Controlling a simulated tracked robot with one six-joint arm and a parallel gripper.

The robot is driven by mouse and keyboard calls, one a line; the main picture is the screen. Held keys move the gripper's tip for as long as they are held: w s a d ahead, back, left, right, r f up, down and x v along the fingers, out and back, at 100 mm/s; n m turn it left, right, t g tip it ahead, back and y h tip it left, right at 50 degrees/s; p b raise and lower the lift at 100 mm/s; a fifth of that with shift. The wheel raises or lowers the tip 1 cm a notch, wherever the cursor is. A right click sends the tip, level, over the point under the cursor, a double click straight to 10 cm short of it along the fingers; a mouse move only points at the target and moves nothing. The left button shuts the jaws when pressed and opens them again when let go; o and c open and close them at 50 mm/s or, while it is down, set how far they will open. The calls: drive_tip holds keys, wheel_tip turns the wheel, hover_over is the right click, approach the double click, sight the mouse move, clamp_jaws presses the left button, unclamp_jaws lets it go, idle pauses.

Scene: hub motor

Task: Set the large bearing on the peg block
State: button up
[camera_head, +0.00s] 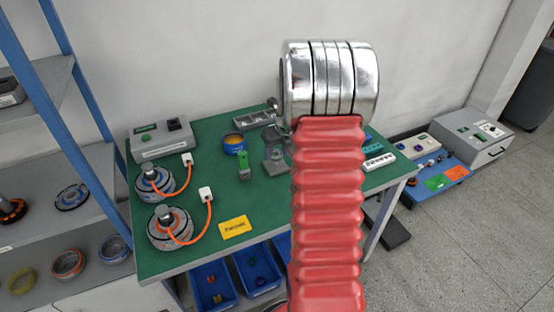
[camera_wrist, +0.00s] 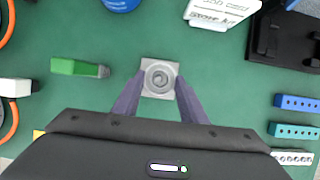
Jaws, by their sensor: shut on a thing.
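The large bearing (camera_wrist: 159,76) is a grey metal ring seen from above in the wrist view. It sits between the two purple fingertips of my gripper (camera_wrist: 159,84), which is shut on it. The peg block (camera_wrist: 147,63) shows as a light grey square directly beneath the bearing, and the ring looks roughly centred on it. From straight above I cannot tell whether the bearing rests on the block or hangs just over it.
The green table (camera_head: 190,262) holds a green-handled part (camera_wrist: 75,67) left of the block and a blue cup (camera_wrist: 121,4) behind. A white sign (camera_wrist: 222,12) and black stand (camera_wrist: 280,40) are behind right. Blue (camera_wrist: 297,102), teal (camera_wrist: 293,131) and white strips lie right.

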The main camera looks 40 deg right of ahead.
sight(278, 157)
drive_tip(key=shift+f, duration=1.85)
drive_tip(key=o, duration=1.1)
drive_tip(key=v, duration=1.2)
drive_tip(key=shift+a, duration=0.1)
